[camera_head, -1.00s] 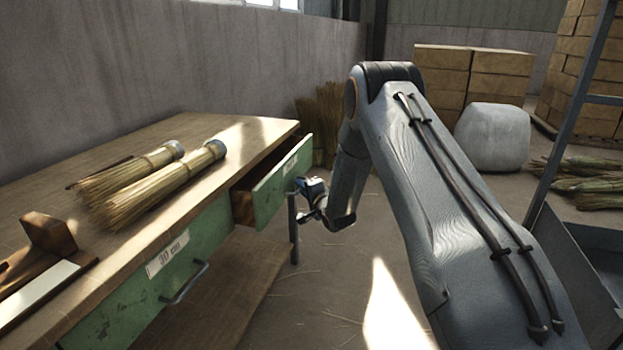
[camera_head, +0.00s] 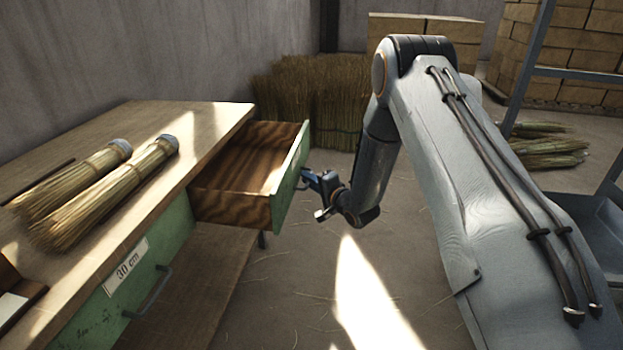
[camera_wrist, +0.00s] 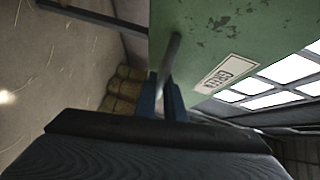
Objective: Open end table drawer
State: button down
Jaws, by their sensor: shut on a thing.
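The end drawer (camera_head: 236,205) of the wooden work table (camera_head: 140,230) is pulled well out, and its bare wooden inside shows. Its green front panel (camera_head: 291,178) also fills the upper middle of the wrist view (camera_wrist: 215,35), with a white label (camera_wrist: 222,73). My gripper (camera_head: 309,177) is at the outer face of that panel. In the wrist view its blue fingers (camera_wrist: 162,98) are shut on the drawer's metal bar handle (camera_wrist: 170,55).
A second green drawer (camera_head: 105,300) labelled 30 cm is shut, nearer me. Two straw bundles (camera_head: 105,185) lie on the tabletop. Straw sheaves (camera_head: 315,95) stand behind the table. Open floor lies right of the drawer; a metal rack (camera_head: 535,75) stands further right.

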jog(key=shift+s+f, duration=0.1)
jog(key=c, duration=1.9)
grip_release()
jog(key=shift+o, duration=0.2)
jog(key=shift+d, duration=0.1)
jog(key=v, duration=0.7)
jog(key=shift+s, duration=0.3)
jog(key=shift+d, duration=0.15)
